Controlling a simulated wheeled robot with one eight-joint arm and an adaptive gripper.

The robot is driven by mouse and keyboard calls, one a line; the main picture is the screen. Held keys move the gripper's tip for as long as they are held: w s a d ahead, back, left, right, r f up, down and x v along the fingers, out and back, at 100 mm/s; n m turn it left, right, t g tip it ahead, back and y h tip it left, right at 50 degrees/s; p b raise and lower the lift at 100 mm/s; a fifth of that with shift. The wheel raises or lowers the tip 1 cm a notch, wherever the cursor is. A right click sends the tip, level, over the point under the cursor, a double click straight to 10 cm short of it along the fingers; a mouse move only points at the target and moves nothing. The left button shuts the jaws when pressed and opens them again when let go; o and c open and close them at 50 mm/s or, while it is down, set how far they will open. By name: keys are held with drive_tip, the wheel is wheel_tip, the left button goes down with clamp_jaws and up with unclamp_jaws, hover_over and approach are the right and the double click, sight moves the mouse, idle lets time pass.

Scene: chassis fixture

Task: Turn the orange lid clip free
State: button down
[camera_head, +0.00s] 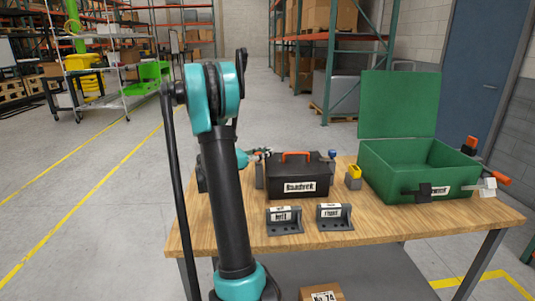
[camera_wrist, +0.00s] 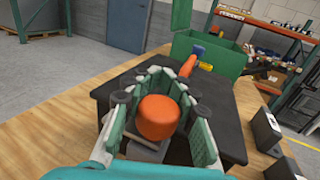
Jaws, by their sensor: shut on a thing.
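The orange lid clip (camera_wrist: 158,117) sits at the side of the black box, between the two fingers of my gripper (camera_wrist: 170,78) in the wrist view. My gripper is shut on it.
A green case (camera_head: 415,165) with its lid raised stands at the right of the wooden table (camera_head: 330,240). Two grey labelled brackets (camera_head: 284,220) (camera_head: 334,216) stand in front of the box. A small yellow-topped block (camera_head: 354,175) sits between box and case.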

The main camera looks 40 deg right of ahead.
drive_tip(key=shift+w+n+t, duration=0.25)
drive_tip(key=shift+n+t, duration=0.4)
drive_tip(key=shift+t, duration=0.4)
drive_tip(key=shift+w+n+t, duration=0.2)
drive_tip(key=shift+n+t, duration=0.45)
drive_tip(key=shift+t, duration=0.4)
drive_tip(key=c, duration=1.2)
unclamp_jaws()
drive_tip(key=a, duration=1.2)
drive_tip(key=shift+s, duration=0.3)
